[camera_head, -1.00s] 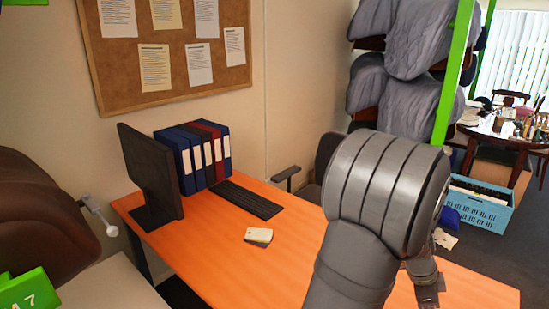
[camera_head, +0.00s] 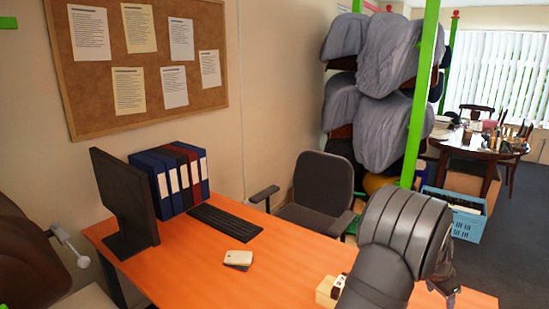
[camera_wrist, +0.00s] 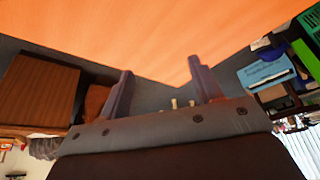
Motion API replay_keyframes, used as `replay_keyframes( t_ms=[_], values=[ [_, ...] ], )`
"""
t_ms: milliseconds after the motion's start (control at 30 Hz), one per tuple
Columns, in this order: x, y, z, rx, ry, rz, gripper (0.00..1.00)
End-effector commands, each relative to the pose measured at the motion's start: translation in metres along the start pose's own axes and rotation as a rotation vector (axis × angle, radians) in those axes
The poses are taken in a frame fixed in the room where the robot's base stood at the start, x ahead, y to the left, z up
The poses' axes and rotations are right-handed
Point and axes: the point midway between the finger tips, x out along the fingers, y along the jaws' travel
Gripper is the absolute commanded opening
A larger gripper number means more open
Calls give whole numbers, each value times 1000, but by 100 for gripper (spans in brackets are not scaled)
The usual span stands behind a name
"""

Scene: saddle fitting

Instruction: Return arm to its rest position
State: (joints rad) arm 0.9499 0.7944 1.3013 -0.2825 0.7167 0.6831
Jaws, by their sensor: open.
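My arm (camera_head: 405,235) shows at the lower right in the head view, bent over the far right part of the orange desk (camera_head: 200,285). Its grey rounded joint hides part of the desk. My gripper (camera_wrist: 160,65) shows in the wrist view with its two fingers spread apart and nothing between them. The desk's orange surface (camera_wrist: 140,30) fills the top of that view. The gripper is mostly hidden behind the arm in the head view.
On the desk are a monitor (camera_head: 124,200), several binders (camera_head: 170,178), a keyboard (camera_head: 225,221), cards (camera_head: 239,258) and a small pale block (camera_head: 327,291) beside my arm. An office chair (camera_head: 322,185), a blue crate (camera_head: 455,213) and a saddle rack with a green post (camera_head: 421,100) stand behind.

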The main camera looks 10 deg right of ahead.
Motion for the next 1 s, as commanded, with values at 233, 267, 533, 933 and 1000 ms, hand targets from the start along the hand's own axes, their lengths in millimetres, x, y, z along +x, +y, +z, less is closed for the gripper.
replay_keyframes(
  t_ms=[233, 267, 533, 933, 1000],
  values=[
    [11, -4, -16, -58, 0, -25, 59],
    [11, -4, -17, -61, 0, -26, 59],
    [12, -4, -19, -70, 0, -29, 59],
    [2, -2, -4, -22, -1, -9, 59],
    [-3, 0, 3, 4, 0, 3, 59]
  ],
)
